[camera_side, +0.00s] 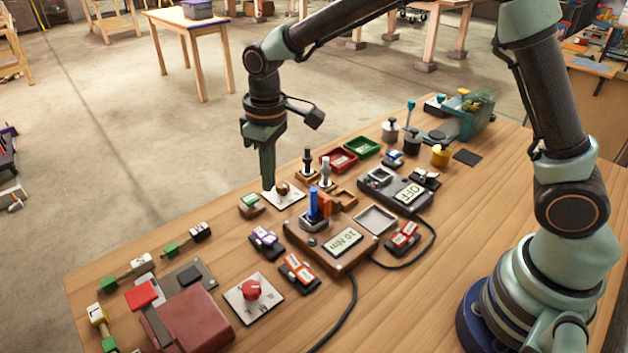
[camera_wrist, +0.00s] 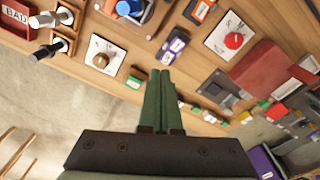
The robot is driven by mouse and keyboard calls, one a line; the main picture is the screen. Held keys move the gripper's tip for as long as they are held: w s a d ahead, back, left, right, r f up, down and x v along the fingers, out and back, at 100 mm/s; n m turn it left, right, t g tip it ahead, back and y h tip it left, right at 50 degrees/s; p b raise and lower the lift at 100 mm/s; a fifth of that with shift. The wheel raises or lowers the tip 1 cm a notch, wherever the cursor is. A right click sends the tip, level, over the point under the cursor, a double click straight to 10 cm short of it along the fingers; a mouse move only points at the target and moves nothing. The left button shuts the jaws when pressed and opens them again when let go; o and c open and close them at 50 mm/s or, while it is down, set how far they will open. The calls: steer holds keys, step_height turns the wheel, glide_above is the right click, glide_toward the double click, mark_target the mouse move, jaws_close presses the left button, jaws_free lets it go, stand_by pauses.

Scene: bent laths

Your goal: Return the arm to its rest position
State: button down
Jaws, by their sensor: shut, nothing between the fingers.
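My gripper (camera_side: 268,187) hangs fingers-down over the far left edge of the wooden table (camera_side: 400,285) in the side view, its fingers close together with nothing between them. In the wrist view my gripper (camera_wrist: 162,72) shows as two green fingers side by side, shut and empty. A white plate with a brown knob (camera_side: 283,188) is just right of the fingertips in the side view. A small block with a green top (camera_side: 250,200) is just left of them. I cannot tell the exact height of the fingertips above the table.
A meter box reading "10 Nm" (camera_side: 345,242) with a blue post (camera_side: 313,205) stands mid-table. A red-knob plate (camera_side: 252,291) and a dark red block (camera_side: 190,320) are nearer. Red (camera_side: 338,160) and green (camera_side: 362,147) trays lie behind. Bent laths with end blocks (camera_side: 188,240) line the left edge. Cables cross the front.

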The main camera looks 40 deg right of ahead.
steer(key=s+d+r+m+t, duration=0.2)
steer(key=s+d+r, duration=0.4)
steer(key=d+r, duration=0.35)
steer(key=s+d+r+m+t, duration=0.1)
steer(key=s+d+m+t, duration=0.2)
steer(key=s+d, duration=0.3)
steer(key=s, duration=0.3)
steer(key=shift+s+r, duration=0.2)
steer(key=shift+r, duration=0.2)
